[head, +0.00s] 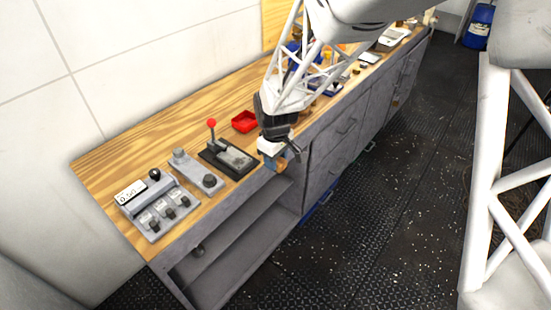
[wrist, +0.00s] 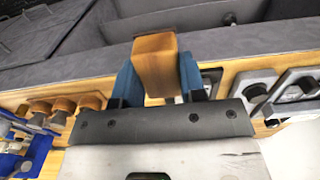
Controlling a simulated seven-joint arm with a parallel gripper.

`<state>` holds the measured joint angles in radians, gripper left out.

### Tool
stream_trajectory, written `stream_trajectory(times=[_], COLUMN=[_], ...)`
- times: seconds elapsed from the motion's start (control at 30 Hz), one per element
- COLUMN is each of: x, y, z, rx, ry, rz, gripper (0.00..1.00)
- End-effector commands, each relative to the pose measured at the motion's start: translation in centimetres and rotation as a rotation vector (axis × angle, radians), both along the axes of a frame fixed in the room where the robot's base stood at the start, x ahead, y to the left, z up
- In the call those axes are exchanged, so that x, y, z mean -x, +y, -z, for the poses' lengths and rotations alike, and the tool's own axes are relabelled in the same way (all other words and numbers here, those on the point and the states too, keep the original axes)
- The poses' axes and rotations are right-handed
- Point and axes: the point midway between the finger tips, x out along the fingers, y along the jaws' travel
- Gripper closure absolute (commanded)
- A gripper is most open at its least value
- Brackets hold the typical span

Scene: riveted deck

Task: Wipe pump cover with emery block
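My gripper (head: 274,154) is at the front edge of the bench, near its middle. In the wrist view its two blue fingers (wrist: 158,82) stand on either side of an orange-brown wooden block with a thin dark end, which looks like the emery block (wrist: 156,62). The gripper is shut on it. In the head view the block (head: 281,165) shows small beneath the fingers, seemingly raised at the bench edge. I cannot make out for sure which thing is the pump cover; my arm hides part of the bench.
The wooden bench top (head: 120,165) carries a grey switch box (head: 160,215), a grey knob unit (head: 196,172), a black-based fixture (head: 228,157) with a red-ball lever, and a red tray (head: 244,121). Several small things stand at the far end. Open shelves (head: 235,235) lie below.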

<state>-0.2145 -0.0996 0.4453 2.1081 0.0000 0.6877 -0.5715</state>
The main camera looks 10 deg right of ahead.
Motion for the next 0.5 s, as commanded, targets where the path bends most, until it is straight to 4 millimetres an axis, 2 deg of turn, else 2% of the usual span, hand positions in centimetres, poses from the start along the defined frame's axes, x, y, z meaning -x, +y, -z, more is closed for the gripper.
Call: stream_trajectory(times=[0.03, 0.1, 0.33, 0.5], x=[0.0, 0.0, -0.2, -0.7], y=[0.0, 0.0, 0.5, 2.0], z=[0.0, 0.0, -0.2, -0.9], rx=[0.000, 0.000, 0.000, 0.000], ry=[0.000, 0.000, 0.000, 0.000], rz=[0.000, 0.000, -0.001, -0.003], gripper=[0.70, 0.81, 0.81, 0.81])
